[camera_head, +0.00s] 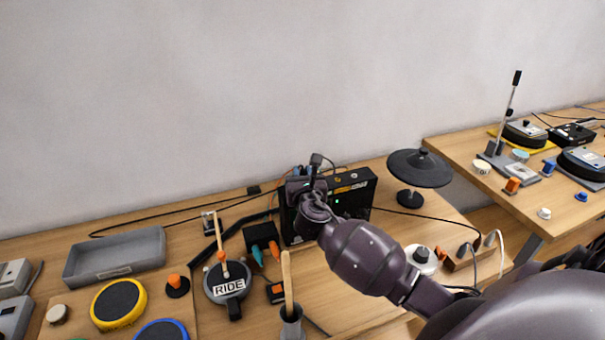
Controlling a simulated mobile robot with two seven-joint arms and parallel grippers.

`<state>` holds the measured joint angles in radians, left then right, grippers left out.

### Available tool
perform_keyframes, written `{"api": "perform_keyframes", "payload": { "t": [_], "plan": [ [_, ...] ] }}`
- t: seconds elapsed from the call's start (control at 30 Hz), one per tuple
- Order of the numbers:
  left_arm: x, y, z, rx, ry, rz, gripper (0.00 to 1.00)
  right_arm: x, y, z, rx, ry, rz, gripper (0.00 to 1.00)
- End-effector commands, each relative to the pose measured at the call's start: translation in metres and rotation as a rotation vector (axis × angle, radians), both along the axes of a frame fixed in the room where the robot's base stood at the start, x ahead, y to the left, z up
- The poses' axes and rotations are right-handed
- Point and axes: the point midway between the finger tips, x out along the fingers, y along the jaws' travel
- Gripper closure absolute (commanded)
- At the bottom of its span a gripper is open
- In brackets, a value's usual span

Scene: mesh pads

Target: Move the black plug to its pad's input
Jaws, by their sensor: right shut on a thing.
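My right arm reaches in from the lower right. Its gripper (308,190) is at the front of a black box module (355,193) with a small green light. The gripper is shut on a small dark piece, apparently the black plug (316,160), which stands up at the gripper's far end near some thin cables. The arm hides much of the hold and part of the module's front. Round pads are a yellow-rimmed pad (118,303), a blue-rimmed pad (163,330), a grey pad labelled RIDE (229,287) and a black cymbal pad (420,168). I cannot tell which is the plug's pad.
A grey tray (115,256) is at the left rear. A small black box (262,236) with teal and orange plugs, an orange knob (177,285) and a cup with a wooden stick (291,325) stand nearby. Cables run along the wall. A second table (470,160) with more pads is at right.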

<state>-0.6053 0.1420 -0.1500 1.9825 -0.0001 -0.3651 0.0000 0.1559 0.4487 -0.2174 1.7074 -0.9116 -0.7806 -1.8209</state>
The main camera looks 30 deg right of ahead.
Motion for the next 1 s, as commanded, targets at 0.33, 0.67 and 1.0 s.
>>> {"api": "perform_keyframes", "payload": {
  "t": [0.33, 0.67, 1.0],
  "plan": [
    [0.0, 0.0, -0.0047, 0.0, 0.0, 0.0, 0.57, -0.0003, 0.0, -0.0092, 0.0, 0.003, 0.0, 1.0],
    [0.0001, 0.0, -0.0045, 0.0, 0.0, 0.0, 0.57, -0.0002, 0.0001, -0.0083, 0.001, 0.002, 0.0, 0.49],
    [0.0003, -0.0002, -0.004, 0.0, -0.001, 0.0, 0.57, -0.0085, 0.0041, -0.0086, 0.001, 0.002, 0.0, 0.49]
  ]
}}
